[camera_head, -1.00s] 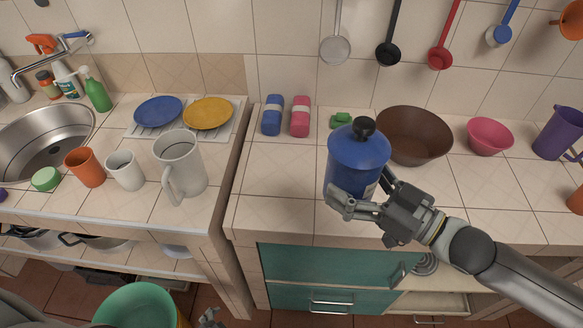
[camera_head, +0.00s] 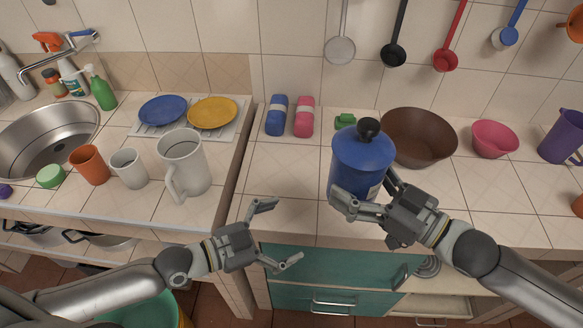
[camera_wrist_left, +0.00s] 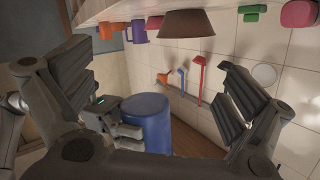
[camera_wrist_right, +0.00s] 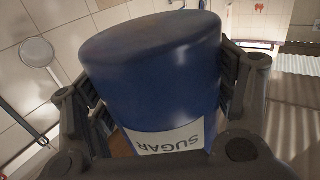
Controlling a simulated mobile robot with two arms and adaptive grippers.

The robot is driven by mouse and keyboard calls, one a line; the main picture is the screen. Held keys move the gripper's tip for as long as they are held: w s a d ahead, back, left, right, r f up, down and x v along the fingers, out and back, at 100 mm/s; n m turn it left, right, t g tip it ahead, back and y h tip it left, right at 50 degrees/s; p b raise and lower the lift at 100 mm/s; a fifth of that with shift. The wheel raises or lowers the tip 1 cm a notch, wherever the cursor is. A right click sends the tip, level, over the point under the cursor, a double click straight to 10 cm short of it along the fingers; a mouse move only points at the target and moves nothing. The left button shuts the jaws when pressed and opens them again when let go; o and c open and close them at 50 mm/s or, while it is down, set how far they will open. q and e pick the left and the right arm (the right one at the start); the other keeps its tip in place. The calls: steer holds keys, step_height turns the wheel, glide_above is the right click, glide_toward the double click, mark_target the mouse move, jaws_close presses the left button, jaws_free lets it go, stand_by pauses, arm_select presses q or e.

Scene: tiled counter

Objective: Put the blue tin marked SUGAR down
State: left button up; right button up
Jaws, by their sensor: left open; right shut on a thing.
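The blue tin (camera_head: 361,160) has a dark lid knob, and its white label reads SUGAR in the right wrist view (camera_wrist_right: 150,80). My right gripper (camera_head: 362,203) is shut around the tin's lower body and holds it upright near the front of the right counter (camera_head: 290,190). Whether the tin's base touches the counter cannot be told. My left gripper (camera_head: 284,233) is open and empty in front of the counter edge, left of the tin. In the left wrist view, the tin (camera_wrist_left: 147,120) shows between its open fingers.
A brown bowl (camera_head: 418,138) stands right behind the tin, with a pink bowl (camera_head: 494,139) farther right. A green item (camera_head: 345,121) and blue (camera_head: 277,115) and pink (camera_head: 304,116) rolled items lie at the back. The counter left of the tin is clear.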

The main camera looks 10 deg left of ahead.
arm_select(q)
step_height(320, 180, up, 10)
steer(key=w+h, duration=0.2)
steer(key=n+h, duration=0.1)
steer(key=h, duration=0.1)
glide_toward(361, 153)
step_height(361, 153, down, 2)
steer(key=w+a, duration=0.1)
steer(key=w, duration=0.1)
steer(key=shift+g, duration=0.3)
steer(key=shift+f+x, duration=0.15)
steer(key=shift+x, duration=2.75)
steer(key=shift+f+x, duration=0.1)
steer(key=shift+x, duration=2.8)
steer(key=shift+w, duration=0.1)
steer(key=shift+c, duration=0.4)
steer(key=c, duration=1)
steer(key=o, duration=1.1)
steer(key=shift+a, duration=0.1)
